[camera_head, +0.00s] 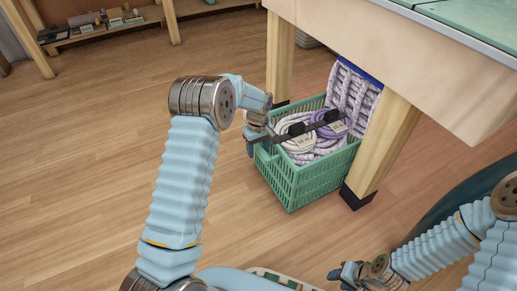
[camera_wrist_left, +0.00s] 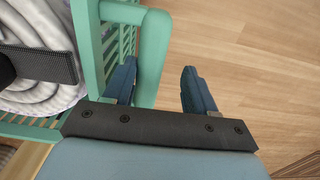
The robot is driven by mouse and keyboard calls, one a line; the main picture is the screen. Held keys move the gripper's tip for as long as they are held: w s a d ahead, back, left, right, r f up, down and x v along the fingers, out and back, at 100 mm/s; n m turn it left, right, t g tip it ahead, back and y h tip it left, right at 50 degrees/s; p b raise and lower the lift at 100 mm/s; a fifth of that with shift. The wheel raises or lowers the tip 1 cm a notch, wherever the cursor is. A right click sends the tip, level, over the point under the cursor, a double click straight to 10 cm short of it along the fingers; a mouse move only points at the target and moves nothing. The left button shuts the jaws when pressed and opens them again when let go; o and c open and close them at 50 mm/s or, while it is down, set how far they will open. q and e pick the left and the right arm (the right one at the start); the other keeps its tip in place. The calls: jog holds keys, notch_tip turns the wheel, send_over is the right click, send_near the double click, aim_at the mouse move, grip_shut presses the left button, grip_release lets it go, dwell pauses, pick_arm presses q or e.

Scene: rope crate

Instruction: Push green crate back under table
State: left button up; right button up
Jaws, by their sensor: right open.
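The green crate (camera_head: 318,180) stands on the floor, partly under the table (camera_head: 400,45), with its near end out between the legs. Coiled white and purple ropes (camera_head: 300,146) lie in it. My left gripper (camera_head: 258,143) is at the crate's left rim. In the left wrist view, its open fingers (camera_wrist_left: 160,85) straddle the green crate rim (camera_wrist_left: 152,55), one finger on the inner side and one outside, with a gap between rim and outer finger. My right gripper (camera_head: 346,275) is open and empty, low at the bottom, away from the crate.
Wooden table legs (camera_head: 382,150) stand on either side of the crate. Thick rope (camera_head: 353,95) hangs at the table's edge above the crate's rear. A low shelf (camera_head: 110,28) stands at the back left. The wooden floor left of the crate is clear.

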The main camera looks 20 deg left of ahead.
pick_arm(q)
notch_tip(320, 180, up, 15)
jog(key=p, duration=0.9)
jog(key=shift+p, duration=0.3)
pick_arm(e)
notch_tip(320, 180, up, 10)
pick_arm(q)
jog(key=shift+d, duration=0.1)
pick_arm(e)
jog(key=shift+f, duration=0.1)
